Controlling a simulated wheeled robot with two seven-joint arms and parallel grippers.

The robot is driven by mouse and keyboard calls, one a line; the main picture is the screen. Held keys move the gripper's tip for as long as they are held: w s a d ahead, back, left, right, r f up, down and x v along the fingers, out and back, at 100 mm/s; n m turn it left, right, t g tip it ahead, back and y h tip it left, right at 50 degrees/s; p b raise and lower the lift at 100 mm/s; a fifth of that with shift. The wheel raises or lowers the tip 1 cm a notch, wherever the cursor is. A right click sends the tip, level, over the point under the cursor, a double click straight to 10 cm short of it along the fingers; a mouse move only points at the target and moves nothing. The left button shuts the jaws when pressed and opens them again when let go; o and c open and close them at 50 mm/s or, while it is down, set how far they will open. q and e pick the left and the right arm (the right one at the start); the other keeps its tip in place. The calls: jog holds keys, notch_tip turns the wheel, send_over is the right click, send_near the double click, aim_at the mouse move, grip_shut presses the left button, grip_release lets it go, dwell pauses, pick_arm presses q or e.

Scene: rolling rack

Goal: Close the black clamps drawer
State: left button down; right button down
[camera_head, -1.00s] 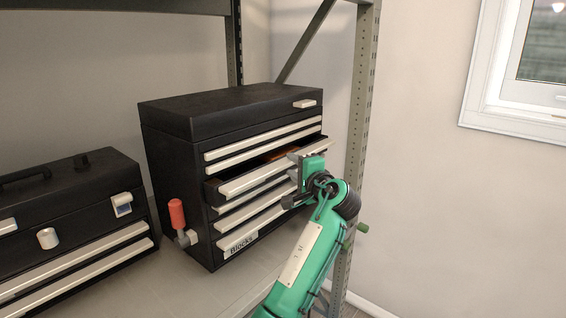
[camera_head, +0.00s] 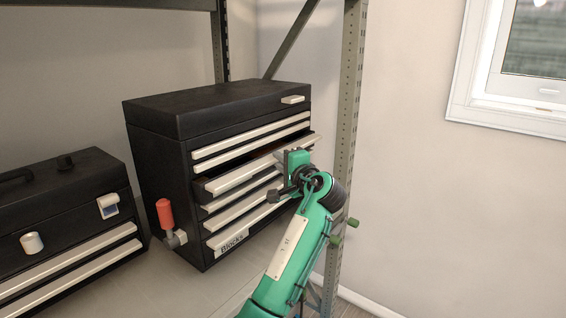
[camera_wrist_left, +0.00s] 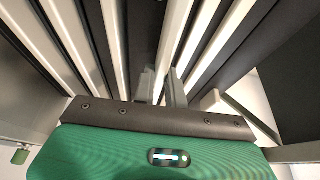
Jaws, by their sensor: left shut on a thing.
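The black tool chest (camera_head: 160,150) stands on the shelf with several drawers that have pale handle rails. One drawer (camera_head: 238,178) in the middle of its front is pulled partly out, and a dark opening shows above its pale rail. Its label cannot be read, so I cannot tell if it is the clamps drawer. My left gripper (camera_head: 284,160) is at the right part of this drawer's front, shut on its rail. In the left wrist view, its two fingertips (camera_wrist_left: 160,88) stand on either side of a pale rail (camera_wrist_left: 172,45). My right gripper is not in view.
A lower black toolbox (camera_head: 68,205) stands at the left. The lowest drawer bears a "Blocks" label (camera_head: 232,241). A grey rack post (camera_head: 348,110) rises close to the right of my arm.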

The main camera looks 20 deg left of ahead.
pick_arm(q)
jog(key=a, duration=0.1)
jog(key=w+a, duration=0.1)
jog(key=shift+a, duration=0.4)
jog(key=shift+d, duration=0.1)
jog(key=c, duration=1.4)
grip_release()
jog(key=shift+c, duration=0.2)
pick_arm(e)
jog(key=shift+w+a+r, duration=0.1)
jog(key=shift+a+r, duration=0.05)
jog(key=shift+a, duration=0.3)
pick_arm(q)
jog(key=shift+s+d, duration=0.1)
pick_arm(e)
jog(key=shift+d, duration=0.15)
